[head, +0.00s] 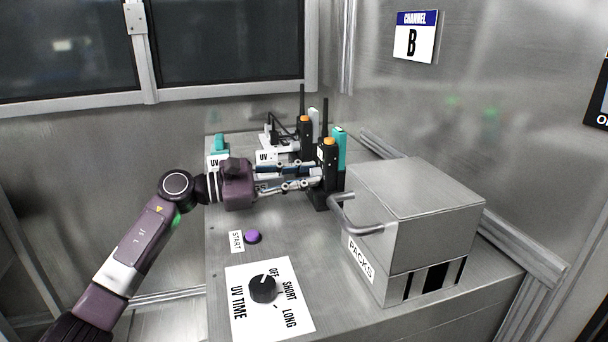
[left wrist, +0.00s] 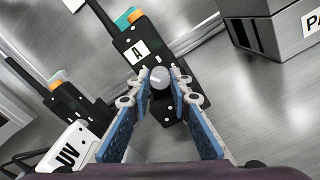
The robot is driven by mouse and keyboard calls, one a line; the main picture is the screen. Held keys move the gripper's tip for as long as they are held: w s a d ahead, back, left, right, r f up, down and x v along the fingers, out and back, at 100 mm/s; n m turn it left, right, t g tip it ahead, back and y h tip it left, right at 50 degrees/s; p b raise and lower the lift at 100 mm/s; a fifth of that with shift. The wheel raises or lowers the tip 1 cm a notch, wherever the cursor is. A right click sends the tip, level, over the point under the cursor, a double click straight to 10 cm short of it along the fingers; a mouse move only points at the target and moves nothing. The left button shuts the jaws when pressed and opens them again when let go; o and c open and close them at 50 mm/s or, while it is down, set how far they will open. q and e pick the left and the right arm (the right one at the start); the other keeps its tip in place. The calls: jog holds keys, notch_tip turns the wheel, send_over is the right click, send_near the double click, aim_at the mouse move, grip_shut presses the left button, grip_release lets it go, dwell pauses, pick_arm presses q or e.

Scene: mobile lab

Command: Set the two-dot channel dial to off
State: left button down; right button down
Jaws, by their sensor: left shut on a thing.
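A black handheld radio with an orange top knob (head: 328,158) stands on the bench; in the left wrist view this radio (left wrist: 148,32) carries a white label "A". A round grey dial (left wrist: 160,77) with a pale pointer line sits on its near part. My left gripper (head: 316,178) reaches it from the left, and in the left wrist view its fingertips (left wrist: 160,80) are closed on the sides of the dial. Dot marks beside the dial are too small to read surely. A second black radio (head: 304,133) stands behind; it shows at left in the left wrist view (left wrist: 68,105). My right gripper is out of view.
A grey PACKS box (head: 425,205) with a handle (head: 358,222) stands close to the right of the radio. A purple START button (head: 252,236) and a black UV TIME dial (head: 263,288) are at the front. A "CHANNEL B" sign (head: 415,37) hangs on the wall.

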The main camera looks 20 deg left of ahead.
pick_arm(q)
jog(key=shift+n+p, duration=0.3)
jog(key=shift+n, duration=0.3)
jog(key=shift+r+n, duration=0.1)
jog(key=shift+n, duration=0.4)
jog(key=n+p, duration=0.2)
jog(key=shift+n, duration=0.3)
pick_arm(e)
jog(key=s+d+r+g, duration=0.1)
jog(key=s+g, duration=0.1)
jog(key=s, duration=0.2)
pick_arm(q)
jog(key=shift+n+p, duration=0.3)
jog(key=shift+n, duration=0.1)
jog(key=n+p, duration=0.3)
jog(key=n, duration=0.2)
jog(key=shift+n+p, duration=0.4)
jog(key=shift+n, duration=0.1)
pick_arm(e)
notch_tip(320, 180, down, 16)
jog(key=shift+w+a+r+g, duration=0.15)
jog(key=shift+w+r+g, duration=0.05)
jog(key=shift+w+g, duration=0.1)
